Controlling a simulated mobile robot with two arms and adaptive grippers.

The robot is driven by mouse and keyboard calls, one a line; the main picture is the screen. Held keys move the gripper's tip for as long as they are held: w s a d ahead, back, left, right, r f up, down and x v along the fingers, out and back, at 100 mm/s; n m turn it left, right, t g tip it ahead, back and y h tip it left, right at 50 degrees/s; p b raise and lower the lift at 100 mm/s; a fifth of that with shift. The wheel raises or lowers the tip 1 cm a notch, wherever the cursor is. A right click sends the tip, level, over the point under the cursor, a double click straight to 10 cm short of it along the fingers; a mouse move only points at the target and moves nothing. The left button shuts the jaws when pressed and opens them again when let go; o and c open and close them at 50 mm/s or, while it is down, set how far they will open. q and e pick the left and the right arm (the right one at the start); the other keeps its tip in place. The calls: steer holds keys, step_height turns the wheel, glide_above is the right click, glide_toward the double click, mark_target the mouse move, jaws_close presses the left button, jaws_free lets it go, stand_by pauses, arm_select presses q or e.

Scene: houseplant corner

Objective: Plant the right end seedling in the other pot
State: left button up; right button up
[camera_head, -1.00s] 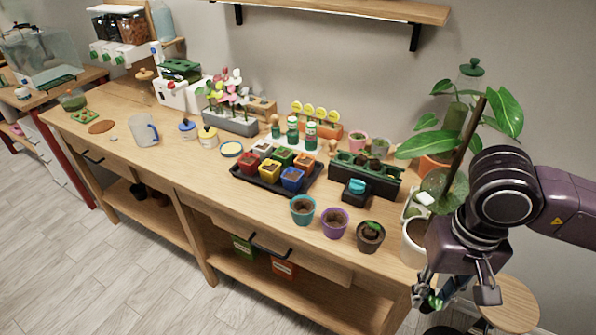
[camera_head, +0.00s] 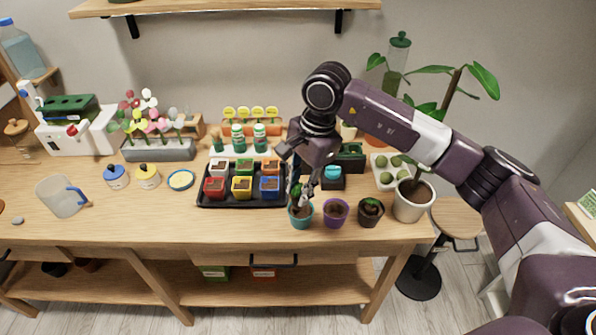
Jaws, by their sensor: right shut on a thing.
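My right gripper (camera_head: 303,188) reaches down over the teal pot (camera_head: 300,221) and is shut on a small green seedling (camera_head: 296,201). The seedling is at the teal pot's mouth; I cannot tell whether it touches the soil. Right of it stand a purple pot (camera_head: 335,214) with bare soil and a dark pot (camera_head: 370,213) with a green seedling (camera_head: 372,205) in it. A dark green planter box (camera_head: 350,160) behind is partly hidden by my right arm. My left gripper is not in view.
A black tray (camera_head: 240,200) of coloured small pots lies just left of the teal pot. A white pot (camera_head: 412,203) with a tall plant stands at the bench's right end.

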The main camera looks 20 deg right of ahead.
steer(key=w+d+f+m+t+p, duration=0.1)
steer(key=w+d+f+m, duration=0.15)
steer(key=m, duration=0.35)
steer(key=m+b, duration=0.1)
steer(key=b, duration=0.1)
glide_above(300, 219)
steer(key=w+d, duration=0.2)
steer(key=shift+s+d+x, duration=0.3)
steer(key=shift+d+x, duration=0.05)
steer(key=shift+x, duration=1.8)
steer(key=shift+a+f+t, duration=0.25)
steer(key=shift+f+t, duration=0.15)
steer(key=shift+f, duration=0.1)
arm_select(q)
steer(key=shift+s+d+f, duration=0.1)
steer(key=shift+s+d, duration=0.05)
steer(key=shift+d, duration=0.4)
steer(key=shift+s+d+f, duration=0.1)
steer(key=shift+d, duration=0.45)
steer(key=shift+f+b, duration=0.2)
steer(key=shift+b, duration=0.1)
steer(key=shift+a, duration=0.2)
arm_select(e)
steer(key=shift+s, duration=0.1)
arm_select(q)
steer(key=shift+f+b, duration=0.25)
steer(key=shift+b, duration=0.05)
